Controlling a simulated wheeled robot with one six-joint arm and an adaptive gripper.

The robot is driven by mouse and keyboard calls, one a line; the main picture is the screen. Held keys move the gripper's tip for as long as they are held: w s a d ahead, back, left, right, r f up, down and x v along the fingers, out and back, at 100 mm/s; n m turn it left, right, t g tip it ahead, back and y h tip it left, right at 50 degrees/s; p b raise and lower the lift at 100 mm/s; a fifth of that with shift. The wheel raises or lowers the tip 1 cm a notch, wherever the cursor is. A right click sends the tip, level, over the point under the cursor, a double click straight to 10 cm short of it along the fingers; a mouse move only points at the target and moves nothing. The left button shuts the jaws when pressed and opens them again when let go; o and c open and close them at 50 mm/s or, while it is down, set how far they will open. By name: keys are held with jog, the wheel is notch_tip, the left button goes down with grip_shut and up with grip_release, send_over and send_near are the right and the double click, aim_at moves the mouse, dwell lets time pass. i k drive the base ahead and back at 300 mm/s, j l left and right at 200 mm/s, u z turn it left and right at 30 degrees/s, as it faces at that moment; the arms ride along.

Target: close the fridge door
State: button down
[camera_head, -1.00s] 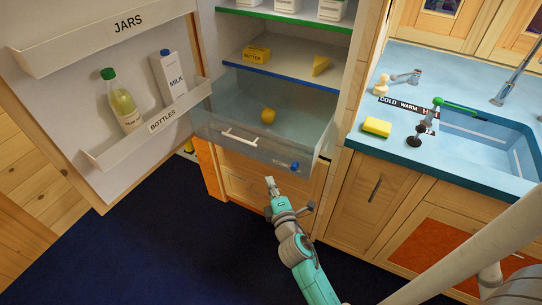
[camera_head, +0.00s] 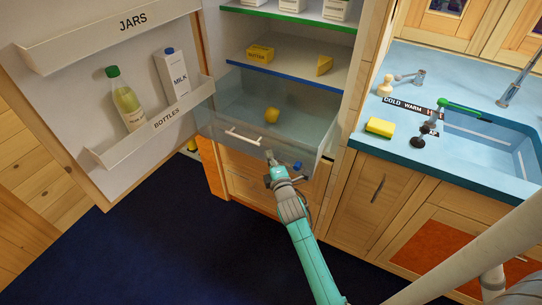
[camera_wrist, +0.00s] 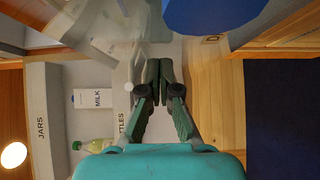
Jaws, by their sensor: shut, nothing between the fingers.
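The fridge door (camera_head: 75,115) stands wide open at the left in the head view, its inner side with racks facing me. The open fridge (camera_head: 305,47) is at the centre. Its clear drawer (camera_head: 222,121) is pulled out, with a white handle (camera_head: 243,137) on the front. My gripper (camera_head: 269,157) is shut and empty, just in front of the drawer front below the handle; I cannot tell if it touches. In the wrist view my gripper (camera_wrist: 158,70) points past the pale handle, and the door's JARS rack (camera_wrist: 42,120) shows at the left.
The door holds a milk carton (camera_head: 175,75) and a green-capped bottle (camera_head: 126,102). A yellow round item (camera_head: 272,115) lies in the drawer. The counter (camera_head: 362,139) with its sink is at the right. Dark blue floor (camera_head: 170,250) is clear below the door.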

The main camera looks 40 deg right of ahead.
aim_at(55, 55)
jog(key=i+l, duration=0.1)
jog(key=l, duration=0.35)
jog(key=i+l, duration=0.1)
jog(key=l, duration=0.35)
jog(key=i+l, duration=0.1)
jog(key=l, duration=0.35)
jog(key=i+j, duration=0.1)
jog(key=i, duration=0.1)
